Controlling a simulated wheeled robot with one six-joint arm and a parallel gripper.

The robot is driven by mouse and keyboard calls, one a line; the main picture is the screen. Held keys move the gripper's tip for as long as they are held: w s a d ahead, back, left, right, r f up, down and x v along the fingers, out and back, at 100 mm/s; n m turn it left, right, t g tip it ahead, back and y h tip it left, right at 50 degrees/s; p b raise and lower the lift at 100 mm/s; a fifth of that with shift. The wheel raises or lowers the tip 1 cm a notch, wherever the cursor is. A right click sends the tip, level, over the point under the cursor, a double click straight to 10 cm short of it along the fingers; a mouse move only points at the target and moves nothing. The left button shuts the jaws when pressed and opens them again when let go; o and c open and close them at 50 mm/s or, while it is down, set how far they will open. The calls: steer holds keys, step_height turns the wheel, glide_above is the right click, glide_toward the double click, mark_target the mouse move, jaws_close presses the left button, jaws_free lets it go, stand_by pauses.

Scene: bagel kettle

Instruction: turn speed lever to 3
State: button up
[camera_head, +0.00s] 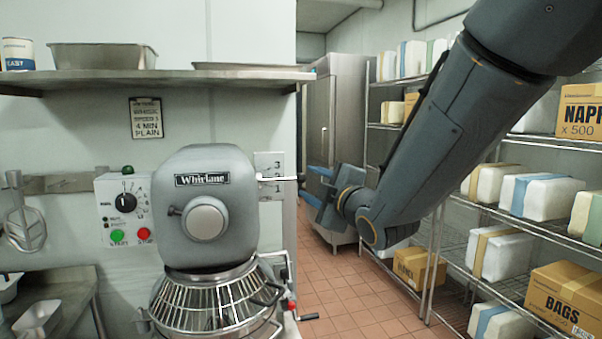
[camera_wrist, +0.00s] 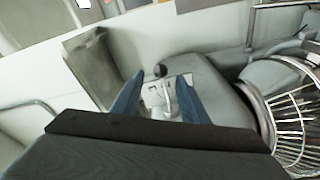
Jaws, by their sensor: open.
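The grey Whirlane mixer (camera_head: 205,225) stands left of centre in the head view. On its right side is a pale number plate (camera_head: 268,162), with 3 at the top and 1 at the bottom. The speed lever (camera_head: 280,179) sticks out roughly level, at about the middle of the plate, with a dark knob at its end. My gripper (camera_head: 318,188) is at the knob end of the lever. In the wrist view, the open blue fingers of my gripper (camera_wrist: 157,92) stand either side of the lever (camera_wrist: 166,100) and its dark knob (camera_wrist: 160,71). Contact cannot be made out.
A wire bowl guard (camera_head: 215,300) is below the mixer head. A control box (camera_head: 127,210) with a dial and buttons is at its left. A wire rack (camera_head: 500,215) with boxes and packs stands at the right. Tiled floor (camera_head: 345,290) lies clear between.

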mark_target(304, 179)
steer(key=shift+p+x, duration=1.25)
steer(key=shift+x, duration=2.1)
jaws_close()
